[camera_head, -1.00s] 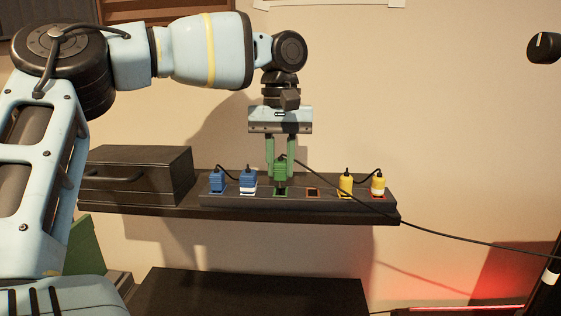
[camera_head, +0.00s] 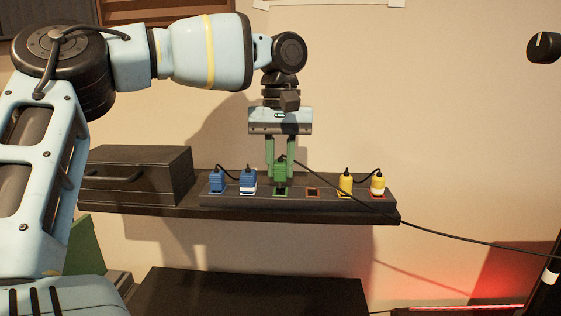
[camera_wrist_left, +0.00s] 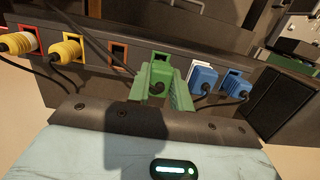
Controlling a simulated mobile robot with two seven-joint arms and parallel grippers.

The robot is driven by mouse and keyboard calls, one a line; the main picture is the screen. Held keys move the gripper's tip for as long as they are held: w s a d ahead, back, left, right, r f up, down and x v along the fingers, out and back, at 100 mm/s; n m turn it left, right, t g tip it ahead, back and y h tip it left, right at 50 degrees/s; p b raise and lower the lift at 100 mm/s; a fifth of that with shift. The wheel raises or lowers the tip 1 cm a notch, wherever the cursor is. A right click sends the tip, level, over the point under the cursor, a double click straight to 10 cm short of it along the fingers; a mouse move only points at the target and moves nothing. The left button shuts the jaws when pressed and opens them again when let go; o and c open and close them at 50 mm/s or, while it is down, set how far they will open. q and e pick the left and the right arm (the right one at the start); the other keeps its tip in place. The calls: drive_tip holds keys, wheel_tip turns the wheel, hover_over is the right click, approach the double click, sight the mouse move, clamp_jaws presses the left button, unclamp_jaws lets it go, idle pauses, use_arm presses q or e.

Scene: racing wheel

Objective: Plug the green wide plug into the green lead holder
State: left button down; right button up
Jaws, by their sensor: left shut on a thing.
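My left gripper (camera_head: 280,164) points down with its green fingers shut on the green wide plug (camera_head: 281,170). The plug is upright, with a black cable leaving it to the right. It also shows in the left wrist view (camera_wrist_left: 154,82) between the fingers. The green lead holder (camera_head: 281,191) is a green-rimmed dark slot in the long black strip, just below the plug in the head view. The plug appears to be slightly above the slot; whether its tip touches it I cannot tell. My right gripper is not in view.
The black strip (camera_head: 330,204) sits on a wall shelf (camera_head: 300,217). Blue plugs (camera_head: 217,181) stand left of the green slot. An empty orange-rimmed slot (camera_head: 313,192) and yellow plugs (camera_head: 346,182) are to the right. A black case (camera_head: 140,175) stands at the strip's left end.

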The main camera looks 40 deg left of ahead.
sight(281, 161)
use_arm(q)
drive_tip(key=shift+f, duration=0.75)
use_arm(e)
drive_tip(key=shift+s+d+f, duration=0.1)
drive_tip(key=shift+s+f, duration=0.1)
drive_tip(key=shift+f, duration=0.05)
use_arm(q)
drive_tip(key=shift+f, duration=0.45)
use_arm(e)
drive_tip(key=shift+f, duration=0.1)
use_arm(q)
drive_tip(key=c, duration=1.2)
unclamp_jaws()
drive_tip(key=shift+o, duration=0.2)
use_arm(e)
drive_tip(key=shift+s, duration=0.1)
use_arm(q)
drive_tip(key=r, duration=0.4)
drive_tip(key=r+b, duration=0.1)
drive_tip(key=r, duration=0.1)
drive_tip(key=shift+w+a+r, duration=0.2)
drive_tip(key=shift+w, duration=0.1)
drive_tip(key=shift+r, duration=0.75)
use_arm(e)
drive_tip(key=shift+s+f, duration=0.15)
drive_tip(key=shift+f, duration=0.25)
use_arm(q)
drive_tip(key=shift+a, duration=0.1)
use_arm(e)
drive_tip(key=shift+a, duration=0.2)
